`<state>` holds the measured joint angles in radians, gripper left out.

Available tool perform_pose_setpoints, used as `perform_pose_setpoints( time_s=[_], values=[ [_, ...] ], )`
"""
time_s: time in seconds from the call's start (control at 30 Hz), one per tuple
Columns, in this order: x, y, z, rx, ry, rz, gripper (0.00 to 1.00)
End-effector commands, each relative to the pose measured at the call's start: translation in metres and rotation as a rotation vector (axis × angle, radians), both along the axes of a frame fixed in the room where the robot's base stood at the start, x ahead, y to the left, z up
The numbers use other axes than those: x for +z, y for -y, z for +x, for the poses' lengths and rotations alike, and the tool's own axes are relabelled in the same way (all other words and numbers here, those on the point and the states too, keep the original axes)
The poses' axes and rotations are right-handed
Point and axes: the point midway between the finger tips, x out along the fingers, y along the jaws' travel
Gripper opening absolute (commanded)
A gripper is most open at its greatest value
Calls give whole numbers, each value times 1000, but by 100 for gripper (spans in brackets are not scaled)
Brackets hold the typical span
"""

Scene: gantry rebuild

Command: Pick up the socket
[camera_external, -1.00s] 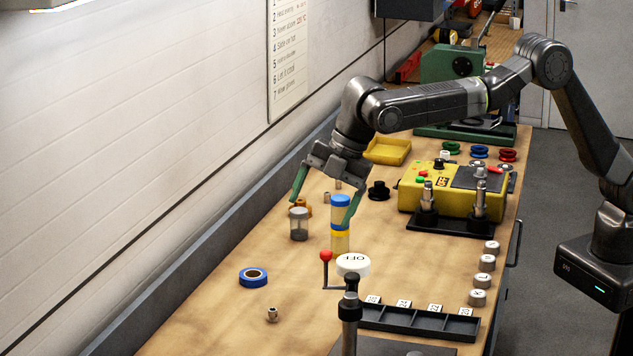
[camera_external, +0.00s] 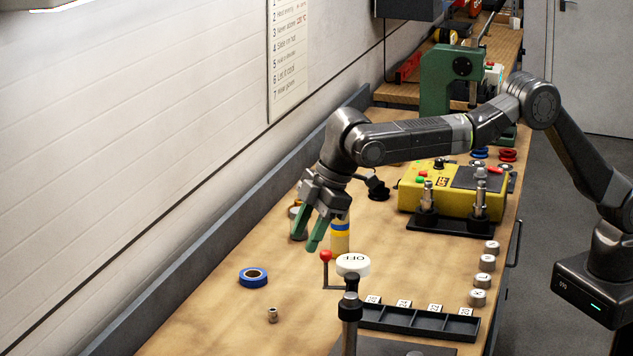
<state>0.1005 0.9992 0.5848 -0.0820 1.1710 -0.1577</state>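A small metallic cylinder that looks like the socket (camera_external: 272,315) stands on the near left part of the bench top, apart from other things. My gripper (camera_external: 305,242) hangs over the bench behind it, well above and farther from the camera. Its two green fingers point down with a gap between them, and nothing shows in the gap. The gripper partly hides a jar and the yellow and blue cylinder (camera_external: 340,238) behind it.
A blue tape roll (camera_external: 254,278) lies behind and left of the socket. A red-knobbed lever (camera_external: 326,256), a white OFF disc (camera_external: 353,264) and a black compartment tray (camera_external: 420,322) stand to the right. Bench top around the socket is clear.

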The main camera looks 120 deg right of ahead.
Motion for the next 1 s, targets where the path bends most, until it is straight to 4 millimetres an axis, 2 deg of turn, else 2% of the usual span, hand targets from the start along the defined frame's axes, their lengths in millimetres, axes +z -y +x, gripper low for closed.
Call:
perform_pose_setpoints(
  time_s=[0.03, 0.2, 0.3, 0.47, 0.73, 1.0],
  values=[
    [-14, 0, 4, -76, 8, 28, 40],
    [-27, 1, 11, -282, 32, 106, 40],
    [-29, 1, 13, -342, 39, 128, 40],
    [-43, 3, 19, -367, 39, 137, 40],
    [-90, 9, 37, -365, 39, 137, 40],
    [-109, 12, 45, -364, 41, 137, 40]
  ],
)
